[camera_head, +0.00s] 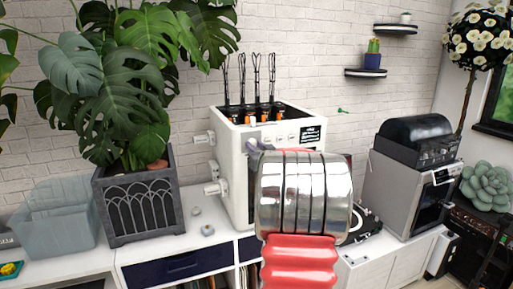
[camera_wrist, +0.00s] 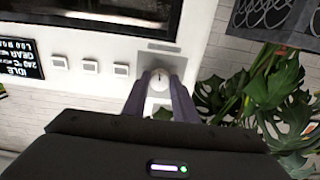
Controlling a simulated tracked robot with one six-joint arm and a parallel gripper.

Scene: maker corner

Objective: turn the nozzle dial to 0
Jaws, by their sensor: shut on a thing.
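A white printer-like machine (camera_head: 232,165) stands on the white cabinet in the head view, its front partly hidden by my arm. In the wrist view its panel appears upside down, with a small round pale dial (camera_wrist: 160,80) beside a row of square buttons (camera_wrist: 90,67). My gripper (camera_wrist: 160,77) has its two grey-purple fingers on either side of the dial, shut on it. A small dark mark shows on the dial; its setting is too small to read. In the head view my gripper (camera_head: 256,148) reaches the panel's left part, and the dial is hidden.
The machine's dark display (camera_wrist: 22,60) lies left of the buttons in the wrist view. A potted monstera (camera_head: 140,205) stands close left of the machine, its leaves near my gripper. A translucent bin (camera_head: 55,215) is further left, and a grey appliance (camera_head: 405,195) is at right.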

